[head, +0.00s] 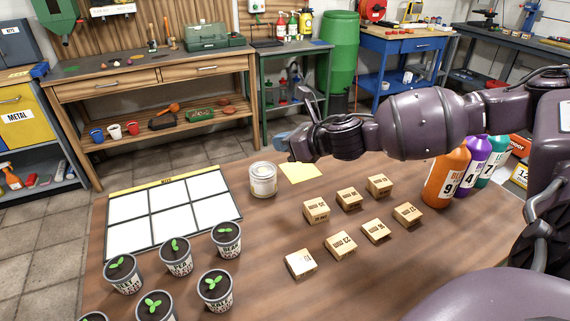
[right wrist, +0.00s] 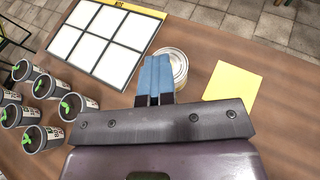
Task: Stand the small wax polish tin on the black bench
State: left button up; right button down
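A small pale, silvery tin (head: 263,181) stands upright on the brown wooden table, right of the white panel grid; its label is too small to read. It also shows in the right wrist view (right wrist: 180,68), partly hidden behind my fingers. My right gripper (head: 284,141) is above and slightly beyond the tin, apart from it in the head view. Its blue fingers (right wrist: 155,78) are together with nothing visible between them. The bench with a dark top and wooden drawers (head: 112,75) stands at the back left; I cannot tell if it is the black bench. My left gripper is out of view.
A yellow sheet (head: 301,172) lies right of the tin. Several small cartons (head: 341,244) stand in front of it. Potted seedlings (head: 176,256) and a white six-panel board (head: 171,212) are left. Bottles (head: 447,178) stand right. Floor separates the table from the back benches.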

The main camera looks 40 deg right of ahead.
notch_tip(320, 180, up, 9)
jog(key=shift+c, duration=1.9)
grip_release()
jog(key=shift+r, duration=0.1)
